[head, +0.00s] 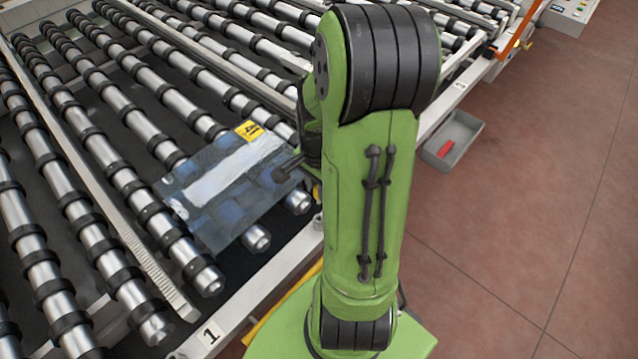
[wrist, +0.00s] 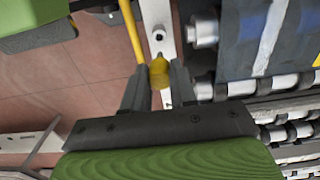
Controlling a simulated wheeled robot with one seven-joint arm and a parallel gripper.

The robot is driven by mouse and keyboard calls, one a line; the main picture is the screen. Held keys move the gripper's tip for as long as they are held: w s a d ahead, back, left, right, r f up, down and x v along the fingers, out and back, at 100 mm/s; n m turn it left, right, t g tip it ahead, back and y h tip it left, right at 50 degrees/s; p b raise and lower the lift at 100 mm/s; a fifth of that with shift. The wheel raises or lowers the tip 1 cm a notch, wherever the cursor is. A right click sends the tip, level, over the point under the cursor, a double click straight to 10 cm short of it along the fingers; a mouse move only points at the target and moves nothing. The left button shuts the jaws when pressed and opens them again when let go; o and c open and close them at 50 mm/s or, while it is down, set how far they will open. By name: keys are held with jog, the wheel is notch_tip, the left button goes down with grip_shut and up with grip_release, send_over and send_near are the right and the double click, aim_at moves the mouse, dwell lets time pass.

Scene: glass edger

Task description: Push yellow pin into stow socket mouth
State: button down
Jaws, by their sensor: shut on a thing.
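In the wrist view my gripper (wrist: 158,75) is shut on the yellow pin (wrist: 159,71), which sits between the two dark fingertips. The pin's narrow end points up the picture. Just beyond it, on the pale rail (wrist: 156,8), is a small round fitting with a dark opening (wrist: 159,34), which looks like the stow socket mouth. The pin tip appears apart from it, with a short stretch of rail showing between; the height gap cannot be told. In the head view my green arm hides most of the gripper, and a small bit of yellow (head: 317,194) shows beside the arm.
A glass sheet (head: 225,185) with a yellow label (head: 249,131) lies on the conveyor rollers (head: 150,215), left of my arm. A yellow bar (wrist: 133,30) runs beside the rail. A grey tray (head: 470,128) holding a red item (head: 446,149) is at right, by open floor.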

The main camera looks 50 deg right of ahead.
jog(key=shift+s+a, duration=0.1)
jog(key=shift+a, duration=0.05)
notch_tip(320, 180, down, 6)
jog(key=b, duration=0.5)
jog(key=shift+b, duration=0.35)
jog(key=shift+f+b, duration=2.15)
jog(key=shift+f, duration=0.05)
dwell(0.8)
jog(key=c, duration=0.8)
grip_release()
notch_tip(320, 180, up, 16)
jog(key=p, duration=0.4)
jog(key=shift+f, duration=0.1)
